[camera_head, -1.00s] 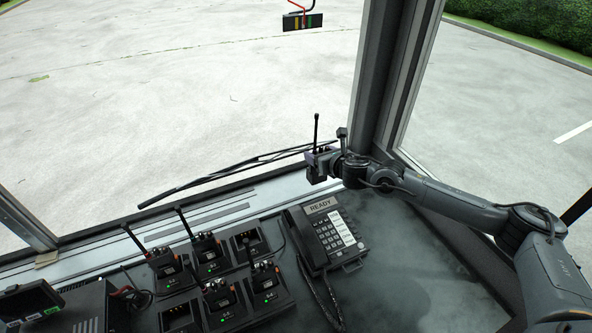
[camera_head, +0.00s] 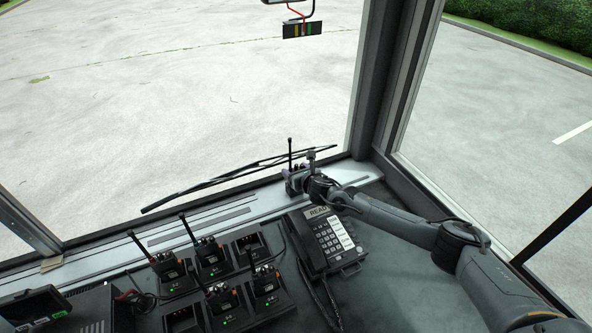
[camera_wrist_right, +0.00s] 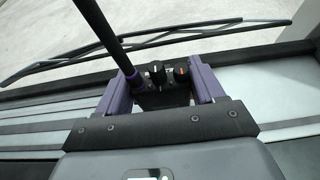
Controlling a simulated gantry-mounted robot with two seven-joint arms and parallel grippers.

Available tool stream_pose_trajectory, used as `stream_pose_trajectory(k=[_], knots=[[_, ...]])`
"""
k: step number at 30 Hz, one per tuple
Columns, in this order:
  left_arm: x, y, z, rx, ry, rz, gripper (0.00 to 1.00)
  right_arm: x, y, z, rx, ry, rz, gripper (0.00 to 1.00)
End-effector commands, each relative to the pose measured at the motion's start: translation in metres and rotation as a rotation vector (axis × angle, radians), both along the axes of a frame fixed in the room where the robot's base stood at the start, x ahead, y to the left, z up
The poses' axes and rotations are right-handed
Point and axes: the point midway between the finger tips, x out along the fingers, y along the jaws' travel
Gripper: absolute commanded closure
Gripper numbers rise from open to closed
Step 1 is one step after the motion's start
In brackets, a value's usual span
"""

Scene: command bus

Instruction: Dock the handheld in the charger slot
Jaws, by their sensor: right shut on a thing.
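My right gripper (camera_head: 297,182) is shut on a dark handheld radio (camera_head: 291,174) with an upright antenna, just above the sill behind the phone. In the right wrist view the purple fingers (camera_wrist_right: 160,92) clasp the handheld (camera_wrist_right: 165,97) from both sides; its antenna and knobs show, its lower body is hidden. The charger on the desk has several slots. An empty charger slot (camera_head: 250,242) is at the back right, and another empty slot (camera_head: 183,318) is at the front left. Handhelds (camera_head: 168,266) with green lights fill the other slots. My left gripper is not in view.
A desk phone (camera_head: 327,240) marked READY stands right of the charger, its coiled cord hanging between them. Standing antennas rise from the docked handhelds. A wiper (camera_head: 235,176) lies outside the windshield. A dark box and screen (camera_head: 35,304) are at the left.

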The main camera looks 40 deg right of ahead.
Motion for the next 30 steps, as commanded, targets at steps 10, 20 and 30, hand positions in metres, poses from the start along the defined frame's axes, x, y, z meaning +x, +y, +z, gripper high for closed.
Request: stream_pose_trajectory(k=[10, 20, 30], knots=[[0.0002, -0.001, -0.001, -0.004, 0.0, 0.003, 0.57, 0.0006, 0.0, -0.0013, 0.001, -0.004, -0.001, 0.91], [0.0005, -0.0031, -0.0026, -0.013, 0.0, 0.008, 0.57, -0.0001, 0.0, -0.0048, 0.0, 0.0, 0.0, 0.07], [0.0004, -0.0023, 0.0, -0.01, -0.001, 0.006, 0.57, -0.0006, 0.0002, -0.0047, 0.001, 0.0, 0.0, 0.07]])
